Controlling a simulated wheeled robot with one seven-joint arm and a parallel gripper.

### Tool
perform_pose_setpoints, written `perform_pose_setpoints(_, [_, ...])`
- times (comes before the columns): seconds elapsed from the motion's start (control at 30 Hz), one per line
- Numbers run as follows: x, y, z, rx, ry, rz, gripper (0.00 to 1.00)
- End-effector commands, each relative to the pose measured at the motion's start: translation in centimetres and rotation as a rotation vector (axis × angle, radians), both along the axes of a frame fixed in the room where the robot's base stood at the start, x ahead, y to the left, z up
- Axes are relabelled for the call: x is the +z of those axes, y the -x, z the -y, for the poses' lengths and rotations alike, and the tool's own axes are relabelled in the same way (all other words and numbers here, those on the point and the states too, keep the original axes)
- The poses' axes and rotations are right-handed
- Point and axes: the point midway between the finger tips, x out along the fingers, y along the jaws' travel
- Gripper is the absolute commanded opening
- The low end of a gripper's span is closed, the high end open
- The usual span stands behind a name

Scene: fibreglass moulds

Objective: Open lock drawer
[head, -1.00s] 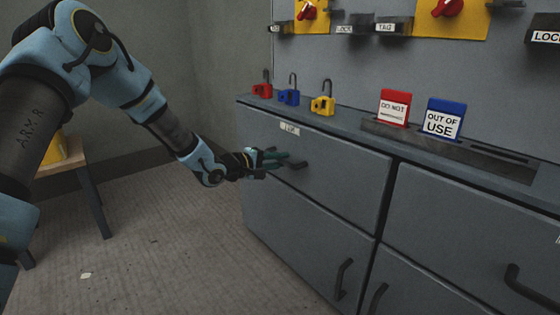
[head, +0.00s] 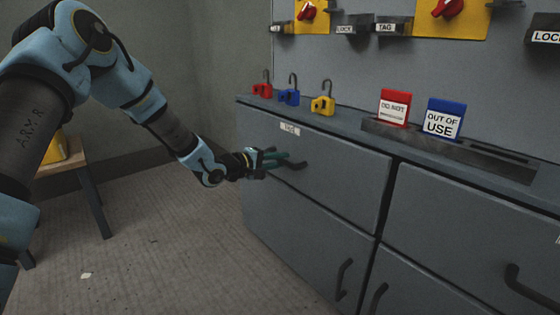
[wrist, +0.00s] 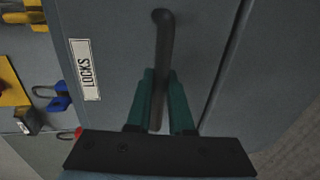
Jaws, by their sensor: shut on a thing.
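The lock drawer (head: 335,165) is the grey upper-left drawer front of the cabinet. It sits flush and looks shut. Its label reads LOCKS in the wrist view (wrist: 86,70). My gripper (head: 283,158) is at the drawer's dark bar handle (head: 296,166), near the left part of the front. In the wrist view the green fingers of my gripper (wrist: 161,100) lie on both sides of the handle (wrist: 164,45), shut on it.
Red, blue and yellow padlocks (head: 289,96) stand on the cabinet top (head: 350,118). Red and blue tags (head: 443,118) stand in a slotted rack to the right. Other drawer handles (head: 343,280) are below and right. A wooden stool (head: 75,158) is at left.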

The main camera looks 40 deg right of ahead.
Motion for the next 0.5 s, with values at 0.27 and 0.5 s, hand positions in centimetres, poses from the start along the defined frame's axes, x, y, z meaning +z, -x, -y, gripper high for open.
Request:
perform_pose_setpoints(0.27, [0.1, -0.3, -1.3, 0.003, -0.004, -0.001, 0.0])
perform_pose_setpoints(0.5, [0.2, -0.6, -5.3, 0.006, -0.006, -0.003, 0.0])
